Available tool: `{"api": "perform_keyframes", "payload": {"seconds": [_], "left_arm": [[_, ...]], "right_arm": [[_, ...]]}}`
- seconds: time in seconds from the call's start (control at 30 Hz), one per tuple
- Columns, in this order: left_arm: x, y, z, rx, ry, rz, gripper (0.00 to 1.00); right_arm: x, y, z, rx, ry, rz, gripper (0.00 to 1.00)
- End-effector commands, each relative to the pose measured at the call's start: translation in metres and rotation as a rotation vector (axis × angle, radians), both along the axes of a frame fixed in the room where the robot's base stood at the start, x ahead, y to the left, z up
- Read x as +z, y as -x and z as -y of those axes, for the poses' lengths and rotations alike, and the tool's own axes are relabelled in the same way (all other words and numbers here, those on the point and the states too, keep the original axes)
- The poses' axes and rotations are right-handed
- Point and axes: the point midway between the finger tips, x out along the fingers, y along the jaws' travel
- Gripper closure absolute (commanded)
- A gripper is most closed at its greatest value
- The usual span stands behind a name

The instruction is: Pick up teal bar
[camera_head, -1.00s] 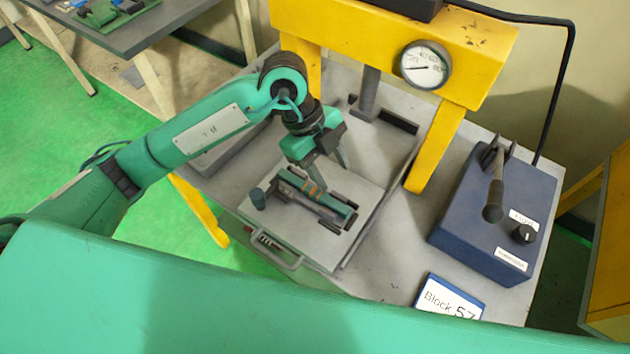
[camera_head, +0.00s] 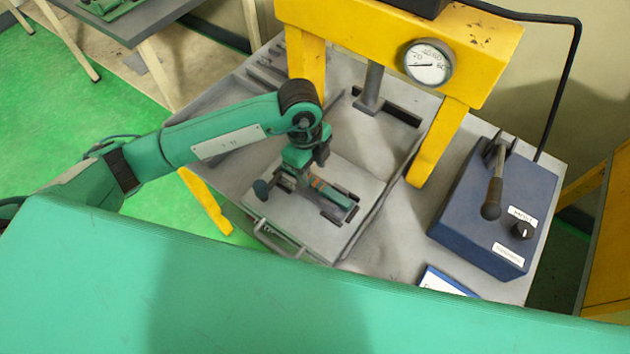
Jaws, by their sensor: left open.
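The teal bar (camera_head: 335,195) lies in a dark holder on the grey plate (camera_head: 300,222) under the yellow press. An orange-marked part shows near its middle. My left gripper (camera_head: 306,183) is open and low over the far left part of the bar. The gripper hides that end of the bar, and I cannot tell whether its fingers touch it. My right gripper is not in view.
A yellow press frame (camera_head: 395,40) with a round gauge (camera_head: 429,62) rises behind the plate. A dark blue control box (camera_head: 495,212) with a lever (camera_head: 494,190) stands on the right. A blue-edged sign (camera_head: 444,284) lies in front.

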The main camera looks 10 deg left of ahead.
Motion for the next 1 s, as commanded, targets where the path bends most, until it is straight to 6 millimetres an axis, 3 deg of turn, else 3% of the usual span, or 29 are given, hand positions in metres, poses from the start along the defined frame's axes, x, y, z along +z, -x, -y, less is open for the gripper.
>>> {"api": "perform_keyframes", "payload": {"seconds": [0.13,0.3,0.57,0.8,1.0], "left_arm": [[-0.019,0.005,0.005,0.000,-0.002,-0.005,0.53],[-0.039,0.005,0.007,0.000,-0.001,-0.002,0.53],[-0.043,0.005,0.007,-0.001,0.000,0.000,0.53],[-0.042,0.004,0.007,-0.001,0.000,0.000,1.00],[-0.041,0.004,0.007,-0.001,0.001,0.001,1.00]], "right_arm": [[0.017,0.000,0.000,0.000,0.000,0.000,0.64],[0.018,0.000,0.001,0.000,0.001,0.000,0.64],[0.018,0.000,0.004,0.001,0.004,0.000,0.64],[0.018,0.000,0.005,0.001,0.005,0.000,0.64],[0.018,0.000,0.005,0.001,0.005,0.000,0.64]]}}
